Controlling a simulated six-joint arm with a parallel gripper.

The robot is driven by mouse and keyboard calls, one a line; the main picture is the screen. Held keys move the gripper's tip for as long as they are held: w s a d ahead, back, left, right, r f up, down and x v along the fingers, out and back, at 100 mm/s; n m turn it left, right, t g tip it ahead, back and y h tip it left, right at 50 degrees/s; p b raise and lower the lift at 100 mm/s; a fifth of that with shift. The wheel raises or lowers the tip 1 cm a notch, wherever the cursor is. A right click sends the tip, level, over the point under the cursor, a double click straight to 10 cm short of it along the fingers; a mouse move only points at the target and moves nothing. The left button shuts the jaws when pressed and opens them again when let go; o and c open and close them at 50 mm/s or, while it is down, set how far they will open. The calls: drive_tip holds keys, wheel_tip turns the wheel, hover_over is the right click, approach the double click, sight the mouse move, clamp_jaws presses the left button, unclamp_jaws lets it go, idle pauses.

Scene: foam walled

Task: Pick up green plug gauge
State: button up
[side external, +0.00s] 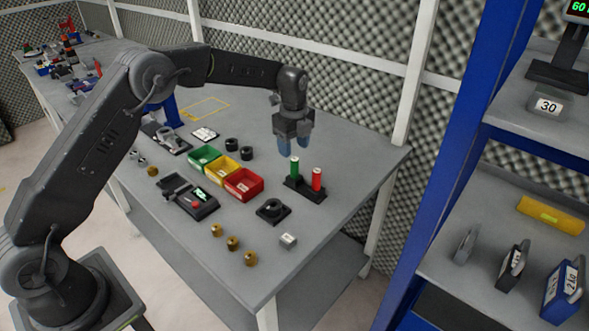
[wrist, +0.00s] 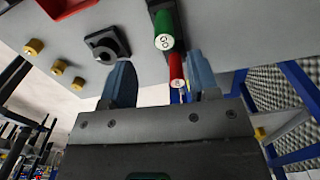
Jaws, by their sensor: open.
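The green plug gauge (side external: 294,168) stands upright in a dark holder (side external: 303,188) near the right part of the table, in the side view. A red plug gauge (side external: 317,179) stands beside it in the same holder. My gripper (side external: 294,146) is open and empty, pointing down just above the green gauge. In the wrist view, the green gauge (wrist: 164,42) shows its end marked "GO" beyond my gripper (wrist: 160,82), roughly between the directions of the two blue fingers. The red gauge (wrist: 177,70) appears partly hidden near the right finger.
Green (side external: 204,156), yellow (side external: 223,168) and red (side external: 244,184) bins stand left of the holder. A black ring on a square base (side external: 271,210) and several brass parts (side external: 233,243) lie nearer the front. A foam wall (side external: 340,110) rises behind the table.

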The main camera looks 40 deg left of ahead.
sight(294, 177)
drive_tip(key=f, duration=0.8)
drive_tip(key=shift+w+a+f, duration=0.15)
drive_tip(key=shift+w+f, duration=0.15)
drive_tip(key=shift+f, duration=0.1)
clamp_jaws()
